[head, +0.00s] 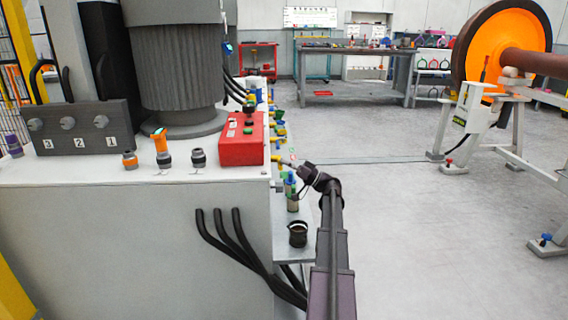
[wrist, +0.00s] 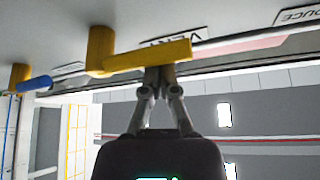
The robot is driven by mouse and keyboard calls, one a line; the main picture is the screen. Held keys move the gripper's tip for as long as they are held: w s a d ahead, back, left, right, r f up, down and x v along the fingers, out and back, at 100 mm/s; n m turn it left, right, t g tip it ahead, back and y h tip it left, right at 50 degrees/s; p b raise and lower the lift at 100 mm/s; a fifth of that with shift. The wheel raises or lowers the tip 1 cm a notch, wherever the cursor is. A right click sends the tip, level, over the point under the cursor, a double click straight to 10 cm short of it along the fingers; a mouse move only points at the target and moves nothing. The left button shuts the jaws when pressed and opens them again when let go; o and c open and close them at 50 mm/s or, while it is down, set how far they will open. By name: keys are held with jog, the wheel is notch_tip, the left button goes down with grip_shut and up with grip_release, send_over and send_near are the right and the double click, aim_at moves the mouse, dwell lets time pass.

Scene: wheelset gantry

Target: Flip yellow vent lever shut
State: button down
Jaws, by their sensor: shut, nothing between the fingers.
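The yellow vent lever (wrist: 150,55) shows in the wrist view as a bar reaching right from a round yellow post (wrist: 101,45). A partly covered label (wrist: 175,37) reading like VENT is on the panel behind it. My gripper (wrist: 159,74) is shut and empty, its tips at the bar's lower edge; they look touching or nearly so, I cannot tell which. In the head view my gripper (head: 287,161) is at the side of the white cabinet (head: 120,230), near a small yellow part (head: 276,158). The lever is too small to make out clearly there.
A blue-handled lever (wrist: 35,83) is left of the vent lever in the wrist view, and a pipe runs to the right. A red box (head: 240,140) stands on the cabinet. A black cup (head: 298,234) sits on a low side shelf.

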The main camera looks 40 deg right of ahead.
dwell(0.7)
jog(key=s+d+f+b, duration=0.1)
jog(key=s+d, duration=0.5)
jog(key=d, duration=0.1)
jog(key=shift+f, duration=0.15)
dwell(1.0)
jog(key=shift+s, duration=0.15)
dwell(0.5)
